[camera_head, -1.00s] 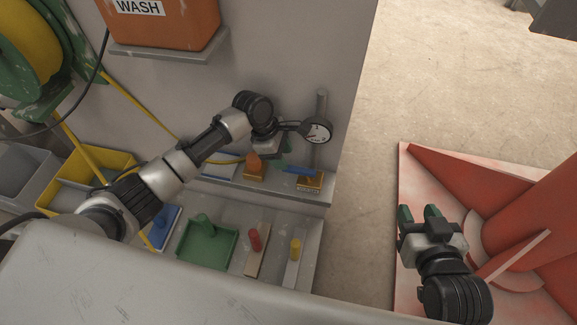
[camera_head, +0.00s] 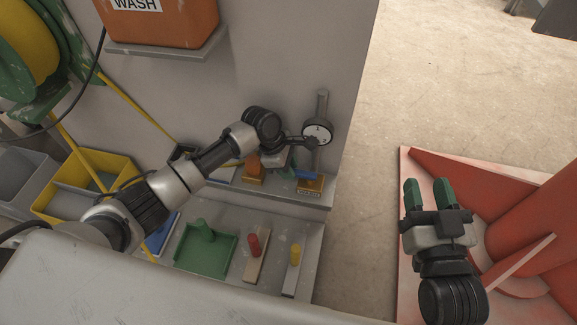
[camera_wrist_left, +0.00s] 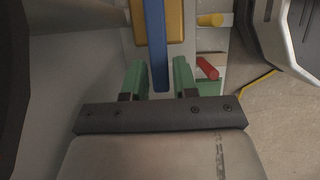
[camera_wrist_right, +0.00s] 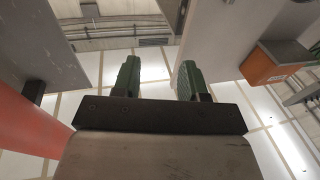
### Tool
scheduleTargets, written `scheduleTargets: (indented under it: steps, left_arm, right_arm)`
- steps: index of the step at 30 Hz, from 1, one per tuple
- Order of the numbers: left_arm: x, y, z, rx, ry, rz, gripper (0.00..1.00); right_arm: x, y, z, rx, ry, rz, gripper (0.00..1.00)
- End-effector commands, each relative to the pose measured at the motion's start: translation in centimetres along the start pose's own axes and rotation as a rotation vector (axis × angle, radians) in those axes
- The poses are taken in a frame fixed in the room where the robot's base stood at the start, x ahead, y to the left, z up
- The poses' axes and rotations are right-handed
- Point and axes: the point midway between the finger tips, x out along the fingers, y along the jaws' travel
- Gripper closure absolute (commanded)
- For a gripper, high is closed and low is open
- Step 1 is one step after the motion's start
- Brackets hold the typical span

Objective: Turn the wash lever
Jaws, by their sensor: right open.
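The blue lever (camera_head: 307,175) sits on a small orange-yellow block with a label at the right end of the upper ledge. In the left wrist view the blue lever (camera_wrist_left: 156,45) runs between my two green fingertips, with gaps on both sides. My left gripper (camera_wrist_left: 159,80) is open around its near end, not closed on it. In the head view my left gripper (camera_head: 286,171) is partly hidden by its own wrist. My right gripper (camera_head: 428,192) is open and empty, over the red structure at the right. The lever's label is too small to read.
A round gauge (camera_head: 317,132) on a pipe stands just behind the lever. An orange block (camera_head: 254,174) is left of it. A green tray (camera_head: 188,262), a red peg (camera_head: 253,243) and a yellow peg (camera_head: 295,254) are lower down. The orange WASH container (camera_head: 170,25) is above.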

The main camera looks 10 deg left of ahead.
Motion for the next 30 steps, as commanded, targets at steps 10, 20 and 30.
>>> scheduleTargets:
  steps: [10,20,30]
  left_arm:
    - [0.0,0.0,0.0,0.0,0.0,0.0,1.0]
    - [-0.2,0.0,0.1,-0.006,0.0,0.003,1.0]
    - [-0.4,-0.2,0.2,-0.031,-0.001,0.011,1.0]
  right_arm:
    - [0.0,0.0,0.0,0.0,-0.001,0.0,0.57]
    - [-0.3,0.3,1.4,-0.003,-0.126,0.008,0.57]
    - [-4.4,1.5,6.8,-0.006,-0.652,0.04,0.57]
